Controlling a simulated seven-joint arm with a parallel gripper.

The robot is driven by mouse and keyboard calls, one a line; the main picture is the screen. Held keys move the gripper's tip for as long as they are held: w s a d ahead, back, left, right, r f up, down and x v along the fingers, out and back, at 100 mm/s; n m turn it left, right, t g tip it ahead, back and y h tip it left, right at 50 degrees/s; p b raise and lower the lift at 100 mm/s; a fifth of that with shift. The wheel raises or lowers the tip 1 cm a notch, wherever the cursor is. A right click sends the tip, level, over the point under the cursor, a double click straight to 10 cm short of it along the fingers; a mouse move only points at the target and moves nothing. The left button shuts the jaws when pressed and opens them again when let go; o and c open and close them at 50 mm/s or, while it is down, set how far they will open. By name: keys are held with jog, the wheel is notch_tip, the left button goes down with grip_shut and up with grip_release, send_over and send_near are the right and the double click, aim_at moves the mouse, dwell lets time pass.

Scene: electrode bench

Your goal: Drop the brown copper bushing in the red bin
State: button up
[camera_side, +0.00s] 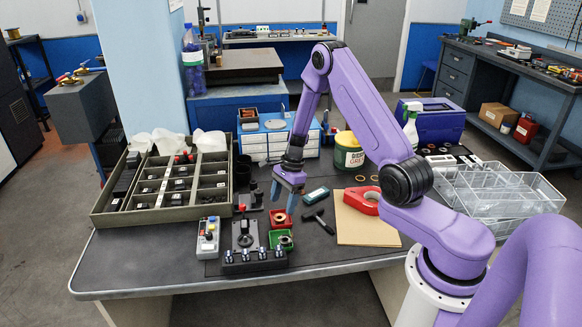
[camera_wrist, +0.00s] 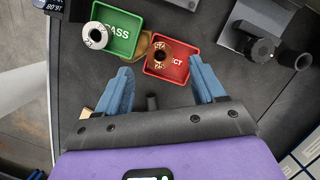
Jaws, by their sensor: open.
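The brown copper bushing (camera_wrist: 162,52) shows in the wrist view within the outline of the red bin (camera_wrist: 181,66), at its left side, and looks to be lying in it. The red bin also shows in the side view (camera_side: 280,222), just behind the green bin. My gripper (camera_wrist: 160,68) is open, with its two blue fingers apart and nothing held between them. In the side view my gripper (camera_side: 284,200) hangs pointing down just above the red bin.
The green bin (camera_wrist: 116,47) marked PASS stands beside the red bin and holds a silvery ring (camera_wrist: 96,36). A black device (camera_wrist: 262,48) stands to the right in the wrist view. A divided tray (camera_side: 160,190) is at the left of the bench, and a hammer (camera_side: 318,217) at the right.

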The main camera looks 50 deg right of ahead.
jog(key=v, duration=1.3)
jog(key=shift+r, duration=2.55)
